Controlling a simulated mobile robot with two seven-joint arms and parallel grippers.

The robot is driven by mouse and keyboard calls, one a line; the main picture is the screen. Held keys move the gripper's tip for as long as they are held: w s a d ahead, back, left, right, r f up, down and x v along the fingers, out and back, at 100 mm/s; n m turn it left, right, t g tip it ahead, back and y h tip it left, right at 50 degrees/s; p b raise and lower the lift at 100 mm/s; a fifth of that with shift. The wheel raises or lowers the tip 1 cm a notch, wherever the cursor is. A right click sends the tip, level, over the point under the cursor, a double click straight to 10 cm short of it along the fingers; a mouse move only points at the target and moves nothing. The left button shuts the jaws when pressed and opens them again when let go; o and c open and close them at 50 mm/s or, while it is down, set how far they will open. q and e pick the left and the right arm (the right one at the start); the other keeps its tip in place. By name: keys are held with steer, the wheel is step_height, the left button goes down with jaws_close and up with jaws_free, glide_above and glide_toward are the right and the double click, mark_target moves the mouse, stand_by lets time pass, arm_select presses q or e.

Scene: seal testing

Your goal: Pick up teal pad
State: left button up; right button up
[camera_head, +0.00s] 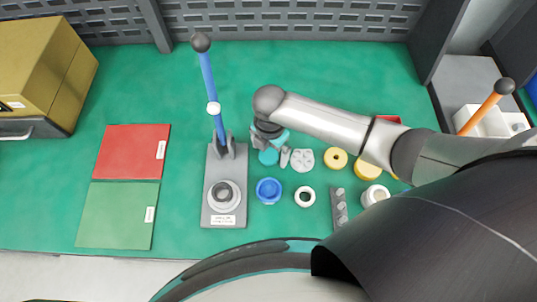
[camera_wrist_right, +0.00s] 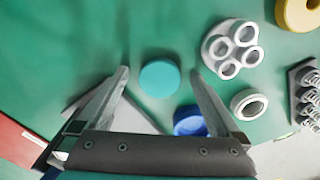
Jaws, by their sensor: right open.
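The teal pad (camera_wrist_right: 160,78) is a small round disc lying flat on the green mat. In the right wrist view it sits between and just beyond the open fingertips of my right gripper (camera_wrist_right: 160,72). In the head view the teal pad (camera_head: 268,156) shows partly from under my right gripper (camera_head: 272,148), which hides some of it. The right gripper is open and empty, over the pad. My left gripper is not in view.
A blue cup (camera_head: 268,191) and a white ring (camera_head: 304,196) stand in front of the pad. A grey holed piece (camera_head: 302,159) and a yellow ring (camera_head: 336,158) lie to its right. A lever press (camera_head: 212,215) stands left. Red (camera_head: 130,150) and green (camera_head: 117,215) panels lie farther left.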

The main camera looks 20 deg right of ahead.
steer(key=shift+c, duration=0.4)
steer(key=c, duration=1.3)
